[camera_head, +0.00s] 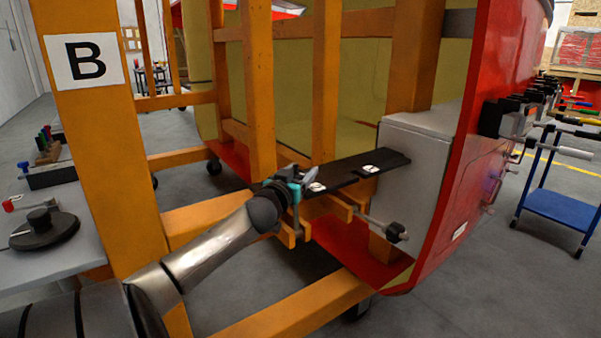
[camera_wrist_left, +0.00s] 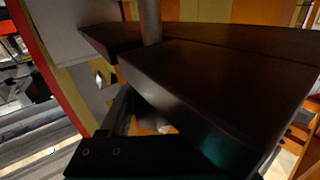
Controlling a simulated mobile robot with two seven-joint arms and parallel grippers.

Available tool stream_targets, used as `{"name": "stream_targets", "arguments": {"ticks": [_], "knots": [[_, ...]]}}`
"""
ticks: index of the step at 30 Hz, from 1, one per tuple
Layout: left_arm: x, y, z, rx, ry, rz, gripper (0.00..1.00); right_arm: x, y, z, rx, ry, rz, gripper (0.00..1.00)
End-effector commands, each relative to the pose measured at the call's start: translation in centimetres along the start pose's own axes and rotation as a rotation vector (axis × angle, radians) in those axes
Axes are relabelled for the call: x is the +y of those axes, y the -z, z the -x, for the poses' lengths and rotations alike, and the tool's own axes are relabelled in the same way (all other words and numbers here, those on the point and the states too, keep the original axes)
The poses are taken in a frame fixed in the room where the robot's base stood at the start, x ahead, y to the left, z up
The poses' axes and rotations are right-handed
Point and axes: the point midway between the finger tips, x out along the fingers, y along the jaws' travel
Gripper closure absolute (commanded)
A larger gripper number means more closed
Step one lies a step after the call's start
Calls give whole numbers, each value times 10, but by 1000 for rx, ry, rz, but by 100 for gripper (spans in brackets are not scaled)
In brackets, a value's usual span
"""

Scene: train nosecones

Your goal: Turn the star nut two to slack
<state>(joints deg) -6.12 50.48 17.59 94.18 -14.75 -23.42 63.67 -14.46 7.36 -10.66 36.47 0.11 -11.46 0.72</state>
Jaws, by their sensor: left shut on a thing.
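A black bar (camera_head: 345,172) with two small pale marks runs from my left gripper to the grey box on the red nosecone (camera_head: 480,120). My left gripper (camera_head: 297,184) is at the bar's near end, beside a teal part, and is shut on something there. Its grip is too small to make out in the head view. In the left wrist view a dark block (camera_wrist_left: 215,85) fills the middle, with a metal rod (camera_wrist_left: 151,20) upright behind it. A black finger part (camera_wrist_left: 110,155) shows at lower left. No star nut can be told apart clearly. My right gripper is not in view.
An orange frame post with a letter B sign (camera_head: 86,60) stands at left, near my arm. Orange beams surround the work area. A rod with a dark knob (camera_head: 397,231) sticks out below the bar. A blue trolley (camera_head: 561,205) is at right; a grey table (camera_head: 60,250) at left.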

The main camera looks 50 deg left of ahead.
Motion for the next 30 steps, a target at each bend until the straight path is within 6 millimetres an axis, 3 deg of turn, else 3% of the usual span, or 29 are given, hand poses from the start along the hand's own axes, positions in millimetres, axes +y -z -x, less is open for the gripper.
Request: {"name": "stream_targets", "arguments": {"ticks": [1,9,20,30], "knots": [[0,0,0,0,0,1,62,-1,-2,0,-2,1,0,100],[0,0,0,-1,-1,1,92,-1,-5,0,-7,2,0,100],[0,-1,0,0,56,7,92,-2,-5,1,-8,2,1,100],[-6,-2,1,-1,274,15,92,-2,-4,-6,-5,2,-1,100]]}}
